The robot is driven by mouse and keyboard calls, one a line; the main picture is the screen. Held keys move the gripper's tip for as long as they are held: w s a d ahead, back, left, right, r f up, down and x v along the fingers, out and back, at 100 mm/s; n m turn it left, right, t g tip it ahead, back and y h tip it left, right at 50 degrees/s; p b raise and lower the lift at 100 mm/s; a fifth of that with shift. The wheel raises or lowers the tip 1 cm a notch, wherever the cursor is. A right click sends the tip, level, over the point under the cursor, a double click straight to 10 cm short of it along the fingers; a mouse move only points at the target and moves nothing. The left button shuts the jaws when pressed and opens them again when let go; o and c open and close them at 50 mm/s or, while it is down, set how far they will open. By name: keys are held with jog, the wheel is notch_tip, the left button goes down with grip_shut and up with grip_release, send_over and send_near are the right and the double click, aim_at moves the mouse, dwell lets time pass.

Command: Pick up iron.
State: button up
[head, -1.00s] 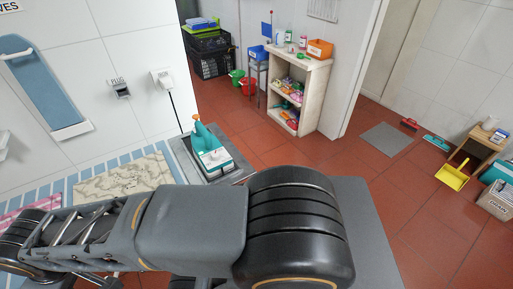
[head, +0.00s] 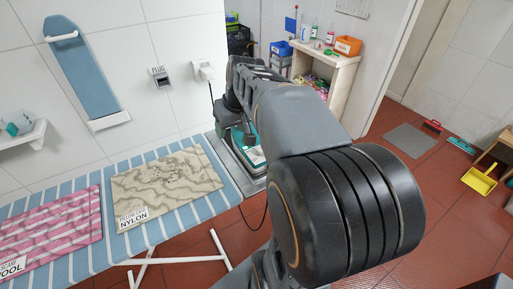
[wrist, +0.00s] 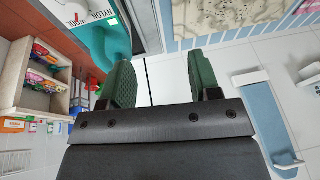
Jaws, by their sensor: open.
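The teal and white iron (head: 257,155) stands on a grey rest at the right end of the striped ironing board (head: 178,226). My arm hides much of it in the head view. In the wrist view the teal iron (wrist: 98,38) is at the upper left, beyond and beside the left finger, with its lettered label partly cut off at the top. My gripper (wrist: 162,80) is open, with two green-padded fingers apart and nothing between them. The gripper's fingers are hidden behind my arm in the head view.
A beige cloth (head: 165,188) and a pink striped cloth (head: 52,232) lie on the board. A black cord hangs from the white wall socket (head: 203,72) by the iron. A shelf of bottles and bins (head: 318,62) stands behind.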

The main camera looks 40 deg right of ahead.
jog(key=w+d+t+b, duration=0.1)
jog(key=w+d+b, duration=0.15)
jog(key=d, duration=1.05)
jog(key=shift+m+y, duration=0.3)
jog(key=x, duration=0.4)
jog(key=w+d+x, duration=0.1)
jog(key=x, duration=0.1)
jog(key=shift+w+p, duration=0.1)
jog(key=shift+p, duration=0.25)
jog(key=shift+x, duration=3.05)
jog(key=shift+w, duration=0.1)
grip_shut()
jog(key=shift+r, duration=0.2)
